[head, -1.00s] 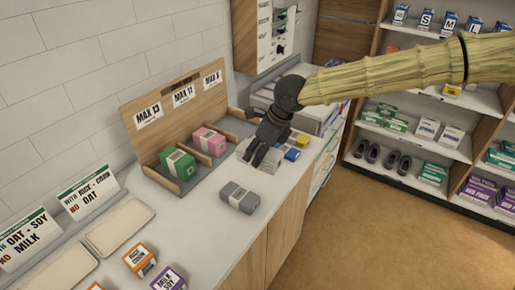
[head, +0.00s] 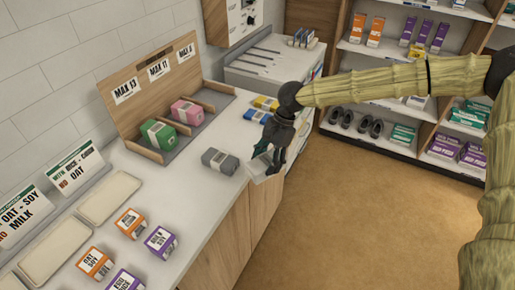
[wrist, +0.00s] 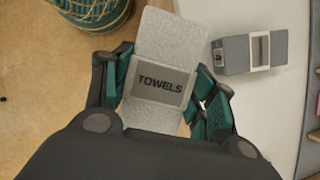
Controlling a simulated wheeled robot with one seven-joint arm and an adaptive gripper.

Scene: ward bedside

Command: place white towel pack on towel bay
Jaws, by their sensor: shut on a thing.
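The white towel pack, with a grey band reading "TOWELS", is between my gripper's fingers in the wrist view (wrist: 172,40). In the head view the pack (head: 262,168) shows as a pale shape at the counter's front edge, partly hidden by the fingers. My gripper (head: 268,160) is shut on it and points down, right of the grey pack. A wooden divided rack (head: 110,92) stands against the wall, with signs MAX 13, MAX 11 and MAX 6. A green pack (head: 158,134) and a pink pack (head: 187,113) sit in its bays. The right bay (head: 214,99) looks empty. No sign legibly names a towel bay.
A grey pack (head: 220,161) lies on the counter in front of the rack; it also shows in the wrist view (wrist: 232,54). Blue (head: 257,116) and yellow (head: 266,103) packs lie behind my gripper. Orange and purple boxes and pale trays (head: 108,198) are at left.

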